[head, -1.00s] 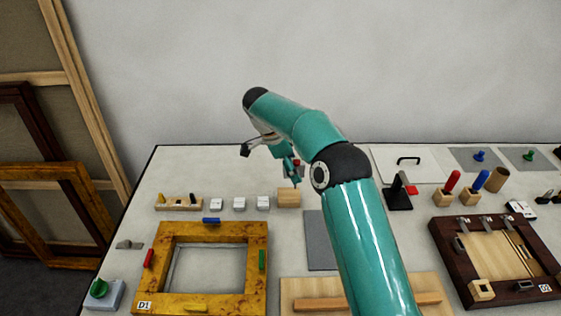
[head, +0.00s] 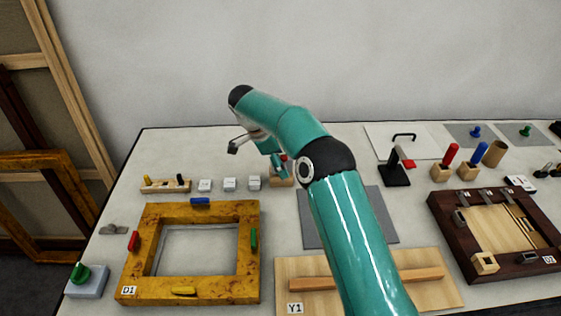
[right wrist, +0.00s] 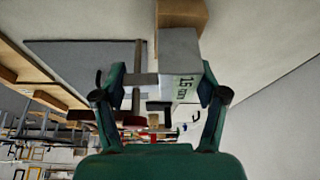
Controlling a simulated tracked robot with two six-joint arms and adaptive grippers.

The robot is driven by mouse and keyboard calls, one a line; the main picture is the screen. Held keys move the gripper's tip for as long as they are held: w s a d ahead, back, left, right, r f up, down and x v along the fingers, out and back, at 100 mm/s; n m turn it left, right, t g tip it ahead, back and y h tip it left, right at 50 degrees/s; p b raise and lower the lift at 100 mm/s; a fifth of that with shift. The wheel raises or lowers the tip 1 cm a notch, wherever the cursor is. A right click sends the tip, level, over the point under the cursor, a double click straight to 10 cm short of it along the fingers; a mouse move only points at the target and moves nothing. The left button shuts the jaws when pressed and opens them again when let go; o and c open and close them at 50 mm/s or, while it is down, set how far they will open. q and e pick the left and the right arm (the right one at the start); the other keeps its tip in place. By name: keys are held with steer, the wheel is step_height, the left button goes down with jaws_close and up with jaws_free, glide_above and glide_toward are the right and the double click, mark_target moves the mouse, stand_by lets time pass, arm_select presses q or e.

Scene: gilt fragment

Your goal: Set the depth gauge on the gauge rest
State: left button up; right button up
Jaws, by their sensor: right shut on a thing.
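My right gripper (right wrist: 162,80) is shut on the depth gauge, a pale block (right wrist: 180,62) with dark lettering that seems to read "15 mm" and a thin grey rod and bar beside it. In the head view my right gripper (head: 278,163) is at the back of the table, partly behind my teal arm, and the gauge there is too small to tell. A wooden block (head: 284,182), probably the gauge rest, stands just below the gripper; the wrist view shows it (right wrist: 182,13) just past the gauge. Whether they touch cannot be told. My left gripper is out of view.
Small white blocks (head: 230,184) and a wooden peg strip (head: 164,187) stand left of the wooden block. A gold frame (head: 190,289) lies in front of them. A grey mat (head: 318,224) lies to the right, and a black stand (head: 393,174) is beyond my arm.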

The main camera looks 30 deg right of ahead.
steer(key=shift+f+b, duration=0.4)
steer(key=shift+f, duration=0.1)
stand_by(0.4)
steer(key=o, duration=1.4)
steer(key=shift+r, duration=0.1)
step_height(320, 180, up, 11)
steer(key=p, duration=0.8)
steer(key=shift+f+p, duration=0.2)
steer(key=shift+p, duration=0.2)
steer(key=shift+r, duration=1.15)
steer(key=shift+f, duration=0.1)
